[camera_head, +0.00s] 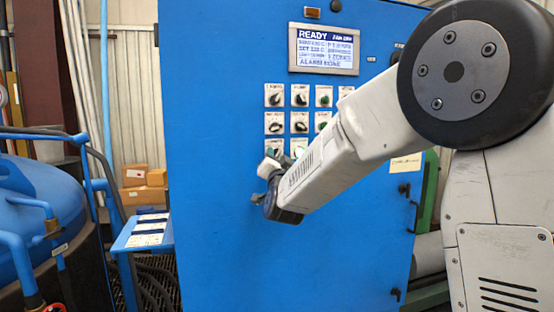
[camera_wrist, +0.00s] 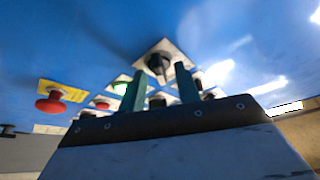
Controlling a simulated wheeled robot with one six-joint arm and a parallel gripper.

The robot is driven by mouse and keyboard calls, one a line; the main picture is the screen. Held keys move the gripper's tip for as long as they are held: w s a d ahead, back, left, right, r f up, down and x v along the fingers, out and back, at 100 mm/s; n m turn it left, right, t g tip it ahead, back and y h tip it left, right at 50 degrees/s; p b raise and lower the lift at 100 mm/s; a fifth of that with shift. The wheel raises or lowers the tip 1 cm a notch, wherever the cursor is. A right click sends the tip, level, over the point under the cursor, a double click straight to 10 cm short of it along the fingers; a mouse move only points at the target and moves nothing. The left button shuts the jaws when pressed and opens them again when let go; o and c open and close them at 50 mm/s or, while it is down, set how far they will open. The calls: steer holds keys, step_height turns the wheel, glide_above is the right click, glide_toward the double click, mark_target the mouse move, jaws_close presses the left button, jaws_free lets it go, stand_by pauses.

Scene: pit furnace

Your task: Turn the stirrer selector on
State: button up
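A blue control cabinet (camera_head: 215,230) carries rows of small selectors and buttons on pale label plates. The labels are too small to read, so I cannot tell which one is the stirrer selector. My gripper (camera_head: 284,156) is at the lower rows, and my arm hides part of the panel. In the wrist view my gripper (camera_wrist: 159,70) is open, its two green fingers apart. A black selector knob (camera_wrist: 157,63) on a square plate shows in the gap at the fingertips. I cannot tell whether the fingers touch it.
A lit display (camera_head: 324,48) reading READY is above the controls. A blue side shelf (camera_head: 143,238) and blue vessel (camera_head: 40,195) are left of the cabinet.

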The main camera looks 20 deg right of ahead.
steer(key=shift+s, duration=0.1)
steer(key=v, duration=0.7)
steer(key=shift+s, duration=0.25)
steer(key=shift+a+f, duration=0.1)
steer(key=shift+f, duration=0.1)
